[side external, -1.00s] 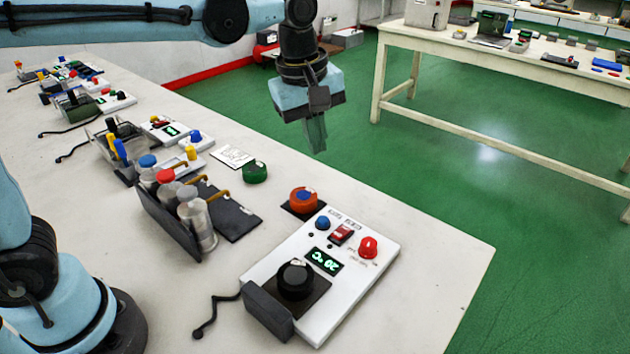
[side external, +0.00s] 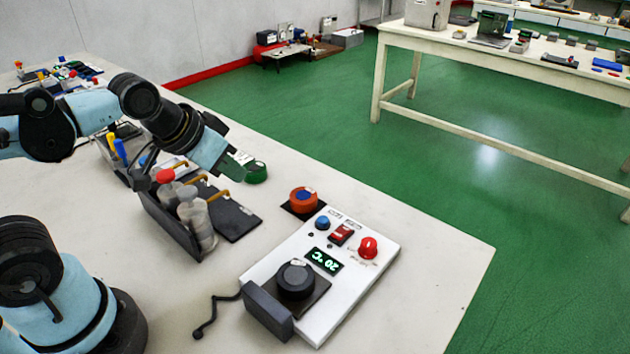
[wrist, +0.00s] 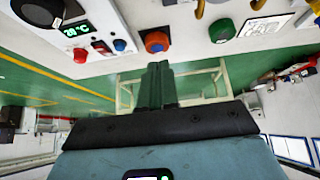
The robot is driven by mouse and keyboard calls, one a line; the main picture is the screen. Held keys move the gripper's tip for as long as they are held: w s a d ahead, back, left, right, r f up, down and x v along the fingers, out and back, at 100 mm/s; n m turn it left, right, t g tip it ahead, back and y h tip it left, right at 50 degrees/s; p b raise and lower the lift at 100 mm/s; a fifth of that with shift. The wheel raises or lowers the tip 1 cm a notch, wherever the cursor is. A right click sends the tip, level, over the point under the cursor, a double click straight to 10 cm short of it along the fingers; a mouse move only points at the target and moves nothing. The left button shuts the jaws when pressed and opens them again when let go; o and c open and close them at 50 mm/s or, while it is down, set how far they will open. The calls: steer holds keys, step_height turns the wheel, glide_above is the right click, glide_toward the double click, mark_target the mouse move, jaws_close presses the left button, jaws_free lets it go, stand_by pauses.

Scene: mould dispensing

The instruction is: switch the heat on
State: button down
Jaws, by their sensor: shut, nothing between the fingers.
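A white heater panel (side external: 262,262) lies near the table's front right, with a green display (side external: 323,260) reading 20 °C. It carries a red rocker switch (side external: 342,235), a red knob (side external: 368,247), a blue button (side external: 322,222) and a round black part (side external: 296,279) on a dark plate. The wrist view shows the rocker switch (wrist: 100,46) and display (wrist: 76,29) at upper left. My gripper (side external: 236,164) is shut and empty, tilted down beside the green round piece (side external: 255,173), well apart from the switch. Its fingers (wrist: 158,85) are together in the wrist view. The switch's position is too small to tell.
An orange-red round piece (side external: 303,198) sits on a dark pad behind the panel. A bottle rack (side external: 172,222) with capped bottles stands left, below my wrist. A dark block (side external: 268,310) stands at the panel's near end. The table right of the panel is clear.

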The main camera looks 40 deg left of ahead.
steer(key=w+d+r+g, duration=0.2)
steer(key=w+d+r, duration=0.1)
steer(key=w+d, duration=0.3)
steer(key=g, duration=0.2)
glide_above(337, 234)
steer(key=s, duration=0.2)
steer(key=x, duration=0.8)
steer(key=s+x, duration=0.1)
steer(key=x, duration=0.3)
steer(key=shift+a+f, duration=0.1)
steer(key=shift+f, duration=0.15)
steer(key=shift+s+f, duration=0.2)
steer(key=shift+f, duration=0.5)
